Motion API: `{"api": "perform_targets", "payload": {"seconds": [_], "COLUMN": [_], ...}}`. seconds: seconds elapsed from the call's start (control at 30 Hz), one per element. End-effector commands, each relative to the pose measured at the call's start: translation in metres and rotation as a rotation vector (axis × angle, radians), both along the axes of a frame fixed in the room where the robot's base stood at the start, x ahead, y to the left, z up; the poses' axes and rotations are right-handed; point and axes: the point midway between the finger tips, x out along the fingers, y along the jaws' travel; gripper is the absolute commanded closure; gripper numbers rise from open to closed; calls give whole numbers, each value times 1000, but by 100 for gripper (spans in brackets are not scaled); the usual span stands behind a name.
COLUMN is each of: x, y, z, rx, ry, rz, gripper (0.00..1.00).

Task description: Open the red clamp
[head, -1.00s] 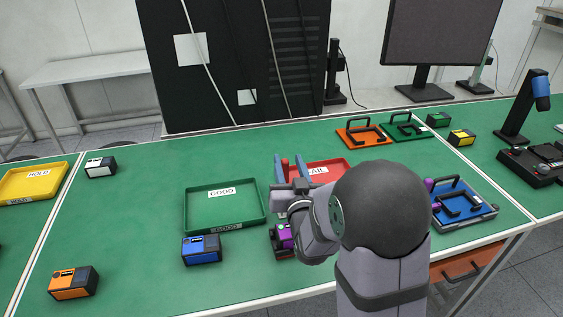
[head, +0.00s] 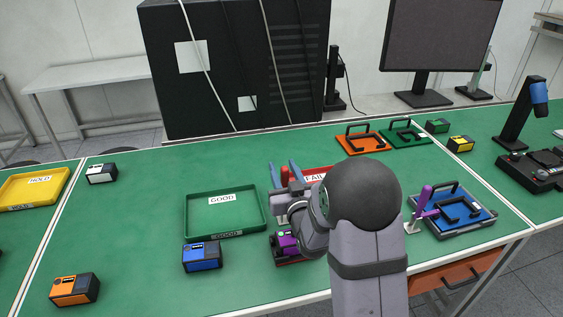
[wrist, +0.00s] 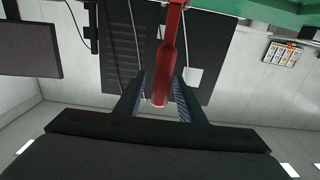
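A red handle (wrist: 166,55), which I take to be the red clamp's, runs between the fingers of my gripper (wrist: 158,92) in the wrist view. Its rounded end lies between them. A gap shows at the left finger; whether the right finger touches the handle is unclear. A dark red base with purple parts (head: 285,243) stands just below my wrist.
The red FAIL tray (head: 300,171) is partly hidden behind my gripper. The green GOOD tray (head: 262,205) and a blue box (head: 202,256) are to the left. A blue fixture with a purple handle (head: 424,199) stands right of my arm. Orange (head: 362,140) and green (head: 405,133) fixtures stand behind.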

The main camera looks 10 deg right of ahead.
Motion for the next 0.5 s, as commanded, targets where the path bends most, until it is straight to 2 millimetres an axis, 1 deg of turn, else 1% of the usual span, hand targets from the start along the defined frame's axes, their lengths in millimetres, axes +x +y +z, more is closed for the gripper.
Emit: {"api": "perform_targets", "payload": {"seconds": [0.1, 0.2, 0.33, 0.5], "x": [12, 18, 22, 23], "y": [0, 0, 0, 0], "z": [1, 1, 0, 0], "rx": [0, 0, 0, 0], "ry": [1, 0, 0, 0], "rz": [1, 1, 1, 0], "gripper": [64, 64, 64, 64]}}
